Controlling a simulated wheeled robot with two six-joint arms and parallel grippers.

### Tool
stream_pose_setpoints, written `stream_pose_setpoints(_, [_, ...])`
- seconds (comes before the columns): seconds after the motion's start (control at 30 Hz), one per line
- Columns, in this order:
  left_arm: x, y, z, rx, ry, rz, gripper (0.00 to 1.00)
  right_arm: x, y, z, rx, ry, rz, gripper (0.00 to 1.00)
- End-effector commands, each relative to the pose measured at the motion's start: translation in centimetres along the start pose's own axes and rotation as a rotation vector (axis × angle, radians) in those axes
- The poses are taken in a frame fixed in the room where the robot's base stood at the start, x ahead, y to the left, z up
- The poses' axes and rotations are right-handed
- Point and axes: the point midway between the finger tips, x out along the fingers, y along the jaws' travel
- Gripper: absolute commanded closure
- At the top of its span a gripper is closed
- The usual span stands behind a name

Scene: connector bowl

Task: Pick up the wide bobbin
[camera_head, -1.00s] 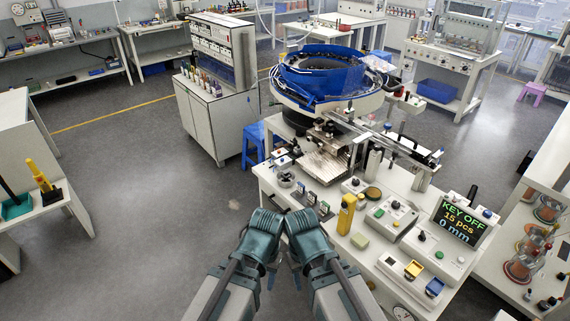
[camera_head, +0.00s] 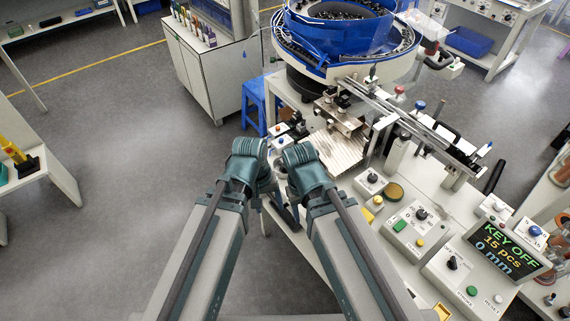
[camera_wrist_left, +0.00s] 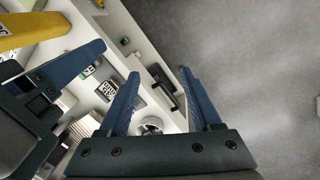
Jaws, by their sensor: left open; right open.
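I cannot pick out the wide bobbin with certainty in either view. A small round, pale object with a grey centre (camera_wrist_left: 150,124) shows between the fingers of my left gripper (camera_wrist_left: 162,85) in the left wrist view, partly hidden by the gripper body; I cannot tell whether it is the bobbin. The left gripper is open and apart from the bench surface. In the head view my left gripper (camera_head: 259,194) and right gripper (camera_head: 288,212) are side by side at the bench's left edge, their fingertips mostly hidden. The right gripper is open, with nothing seen in it.
The bench carries a blue bowl feeder (camera_head: 340,35), a metal track (camera_head: 415,125), a control box (camera_head: 418,225) and a display (camera_head: 497,248). A yellow object (camera_wrist_left: 35,27) and dark-framed labels (camera_wrist_left: 107,88) show in the left wrist view. A blue stool (camera_head: 255,105) stands behind the grippers.

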Motion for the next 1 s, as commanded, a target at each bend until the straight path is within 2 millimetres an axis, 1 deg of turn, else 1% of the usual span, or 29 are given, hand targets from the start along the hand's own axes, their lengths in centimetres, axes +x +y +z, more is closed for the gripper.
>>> stream_pose_setpoints(0.03, [3.4,-0.1,-1.7,-0.174,0.007,0.098,0.35,3.8,-0.4,-0.2,0.0,0.0,0.0,0.5])
stream_pose_setpoints(0.07, [4.2,0.1,-2.6,-0.288,0.005,0.163,0.35,5.0,-0.5,-0.3,0.0,0.0,0.0,0.5])
stream_pose_setpoints(0.1, [5.1,0.3,-3.9,-0.441,-0.004,0.253,0.35,6.5,-0.6,-0.4,0.0,0.0,0.0,0.5])
stream_pose_setpoints(0.17, [6.0,0.5,-5.9,-0.67,-0.03,0.386,0.35,8.6,-0.8,-0.5,0.0,0.0,0.0,0.5])
stream_pose_setpoints(0.2, [6.4,0.5,-7.3,-0.818,-0.057,0.474,0.35,9.9,-0.9,-0.6,0.0,0.0,0.0,0.5])
stream_pose_setpoints(0.3, [6.5,-0.2,-10.6,-1.156,-0.15,0.681,0.35,12.8,-1.2,-0.8,0.0,0.0,0.0,0.5])
stream_pose_setpoints(0.4, [6.0,-1.3,-13.4,-1.425,-0.266,0.856,0.35,15.0,-1.4,-0.9,0.0,0.0,0.0,0.5])
stream_pose_setpoints(0.5, [5.2,-2.7,-15.5,-1.617,-0.379,0.989,0.35,16.6,-1.6,-1.0,0.0,0.0,0.0,0.5])
stream_pose_setpoints(0.6, [4.5,-3.7,-16.8,-1.738,-0.469,1.077,0.35,17.4,-1.7,-1.1,0.001,0.0,0.0,0.5])
stream_pose_setpoints(0.77, [3.7,-4.5,-17.6,-1.819,-0.54,1.138,0.35,17.8,-1.7,-1.1,0.001,0.0,0.0,0.5])
stream_pose_setpoints(0.87, [3.5,-4.4,-17.7,-1.825,-0.549,1.143,0.35,17.8,-1.7,-1.1,0.001,0.0,0.0,0.5])
stream_pose_setpoints(1.0, [4.5,-3.4,-18.4,-1.821,-0.548,1.139,0.35,18.5,-1.8,-1.1,0.0,0.0,0.0,0.5])
